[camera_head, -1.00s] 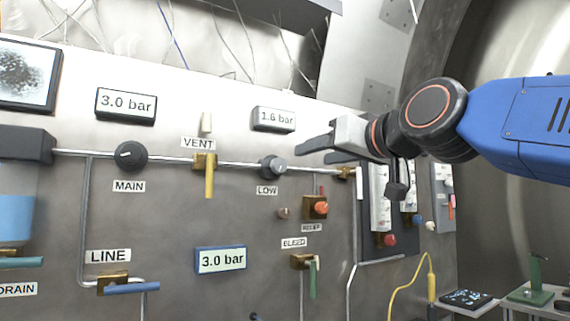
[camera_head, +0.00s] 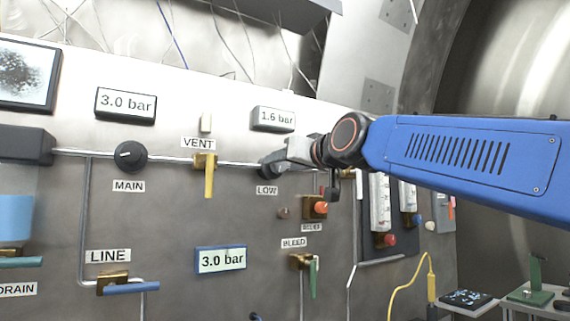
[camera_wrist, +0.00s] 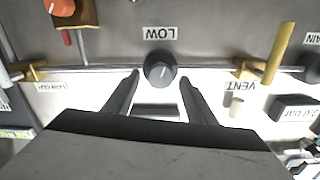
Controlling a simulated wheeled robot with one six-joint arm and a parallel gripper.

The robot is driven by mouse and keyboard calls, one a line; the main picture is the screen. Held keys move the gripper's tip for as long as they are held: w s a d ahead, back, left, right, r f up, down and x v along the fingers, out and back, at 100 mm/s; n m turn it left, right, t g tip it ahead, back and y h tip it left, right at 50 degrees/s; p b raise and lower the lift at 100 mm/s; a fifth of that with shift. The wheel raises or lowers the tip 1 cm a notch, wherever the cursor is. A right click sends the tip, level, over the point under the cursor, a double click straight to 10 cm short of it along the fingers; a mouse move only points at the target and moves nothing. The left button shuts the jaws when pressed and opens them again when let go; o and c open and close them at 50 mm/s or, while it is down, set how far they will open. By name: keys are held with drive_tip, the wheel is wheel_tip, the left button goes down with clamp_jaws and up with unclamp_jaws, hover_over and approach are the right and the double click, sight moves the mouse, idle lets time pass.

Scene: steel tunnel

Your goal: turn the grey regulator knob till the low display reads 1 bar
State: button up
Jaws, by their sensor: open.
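The grey regulator knob, labelled LOW, shows in the wrist view (camera_wrist: 160,70) between and just beyond my fingertips. The low display (camera_head: 273,118) above the knob reads 1.6 bar.
The black MAIN knob (camera_head: 130,156) and yellow VENT handle (camera_head: 209,178) are left of the LOW knob. The orange relief knob (camera_head: 320,208) and green BLEED handle (camera_head: 313,278) are below right. Other displays read 3.0 bar (camera_head: 126,104).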

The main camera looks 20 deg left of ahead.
drive_tip(key=shift+w+a, duration=0.1)
drive_tip(key=shift+a, duration=0.05)
drive_tip(key=c, duration=1)
drive_tip(key=shift+c, duration=0.2)
drive_tip(key=shift+n, duration=0.3)
drive_tip(key=n, duration=0.9)
drive_tip(key=shift+a, duration=0.1)
